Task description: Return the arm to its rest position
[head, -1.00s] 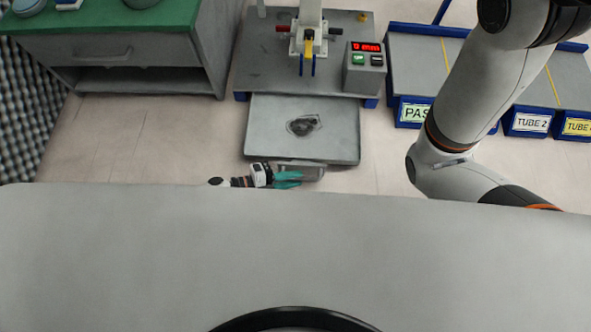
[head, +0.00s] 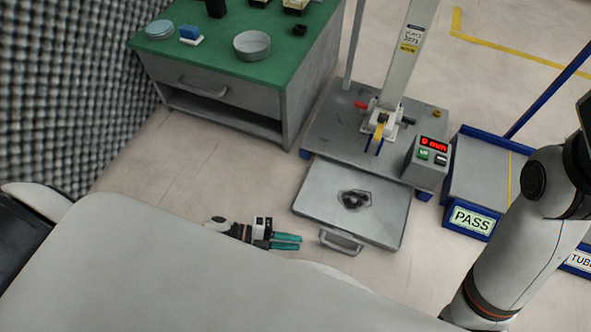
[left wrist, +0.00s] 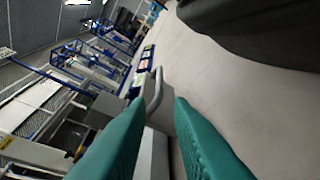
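My left gripper (head: 300,242) has teal fingers and shows in the head view just left of the drawer handle, past the edge of my own body. In the left wrist view its two fingertips (left wrist: 158,103) stand apart with nothing held between them. The grey drawer handle (head: 341,242) is close to the fingertips but appears apart from them; it also shows beyond the fingers in the left wrist view (left wrist: 156,90). My right arm comes in at the right of the head view; its gripper is out of view.
A grey sliding tray (head: 312,203) with a dark foam-like piece (head: 354,200) sits in front of the press (head: 384,120). Its display (head: 433,142) reads 0 mm. A green-topped cabinet (head: 215,62) stands at back left. A bin labelled PASS (head: 472,220) is at right.

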